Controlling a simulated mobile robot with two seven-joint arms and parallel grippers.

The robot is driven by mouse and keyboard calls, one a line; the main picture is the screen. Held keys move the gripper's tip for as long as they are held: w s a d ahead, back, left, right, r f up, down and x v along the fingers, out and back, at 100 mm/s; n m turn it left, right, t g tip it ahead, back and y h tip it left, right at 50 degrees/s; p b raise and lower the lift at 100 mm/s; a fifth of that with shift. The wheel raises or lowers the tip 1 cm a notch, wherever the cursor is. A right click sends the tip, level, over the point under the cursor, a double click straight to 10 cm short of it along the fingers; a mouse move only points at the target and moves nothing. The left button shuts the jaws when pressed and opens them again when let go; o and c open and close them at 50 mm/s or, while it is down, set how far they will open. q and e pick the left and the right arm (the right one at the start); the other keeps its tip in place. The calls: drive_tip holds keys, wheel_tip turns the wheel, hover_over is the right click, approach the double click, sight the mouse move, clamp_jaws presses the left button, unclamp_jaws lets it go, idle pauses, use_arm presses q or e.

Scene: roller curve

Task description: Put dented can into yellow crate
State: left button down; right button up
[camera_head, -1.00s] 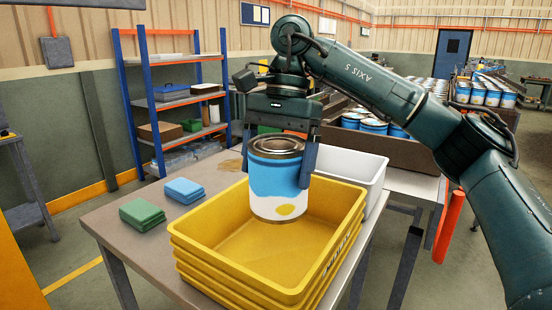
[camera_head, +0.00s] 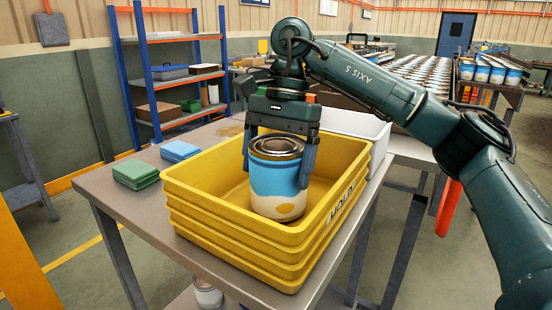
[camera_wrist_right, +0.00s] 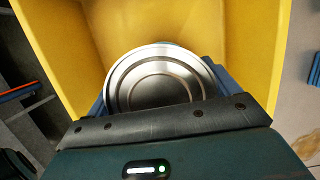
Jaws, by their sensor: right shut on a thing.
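The can (camera_head: 276,182) is blue, white and yellow with a metal lid. It is upright inside the yellow crate (camera_head: 225,234), low down, near its right side; I cannot tell whether it touches the crate floor. My right gripper (camera_head: 280,165) is shut on the can, one finger on each side. In the right wrist view the can's round lid (camera_wrist_right: 160,80) shows between the fingers, with the yellow crate walls (camera_wrist_right: 62,45) around it. No dent shows from here. My left gripper is not in view.
Folded green cloths (camera_head: 135,173) and blue cloths (camera_head: 180,150) lie on the table (camera_head: 120,200) left of the crate. A white bin (camera_head: 375,135) stands behind it. Many cans stand on the conveyor (camera_head: 420,75) at the back. Another can (camera_head: 208,294) is below the table.

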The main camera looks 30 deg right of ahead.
drive_tip(key=o, duration=0.9)
